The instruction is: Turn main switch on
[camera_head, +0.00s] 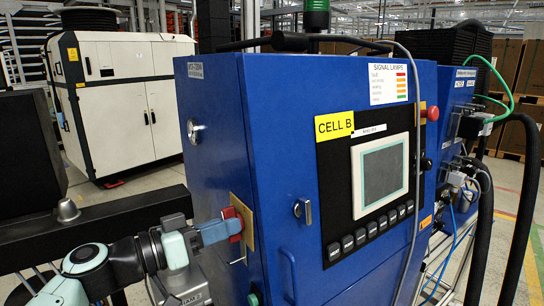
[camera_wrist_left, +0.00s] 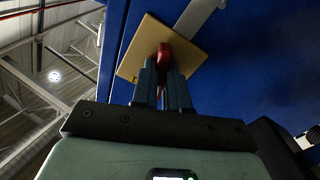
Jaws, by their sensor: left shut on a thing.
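The main switch is a red rotary handle (camera_head: 231,213) on a yellow plate (camera_head: 248,232) on the side of the blue cabinet (camera_head: 218,130). My left gripper (camera_head: 226,230) reaches it from the left, shut on the handle. In the left wrist view, the two fingers (camera_wrist_left: 165,88) of my left gripper stand on either side of the red handle (camera_wrist_left: 165,52), in front of the yellow plate (camera_wrist_left: 140,50). The fingers hide part of the handle, and I cannot read its on or off marking. My right gripper is not in view.
The cabinet front has a panel with a screen (camera_head: 384,172) and a row of buttons. A door latch (camera_head: 303,210) sticks out left of the panel. A metal lever (camera_wrist_left: 192,18) lies beside the yellow plate in the left wrist view. Hoses and cables (camera_head: 525,190) hang at right.

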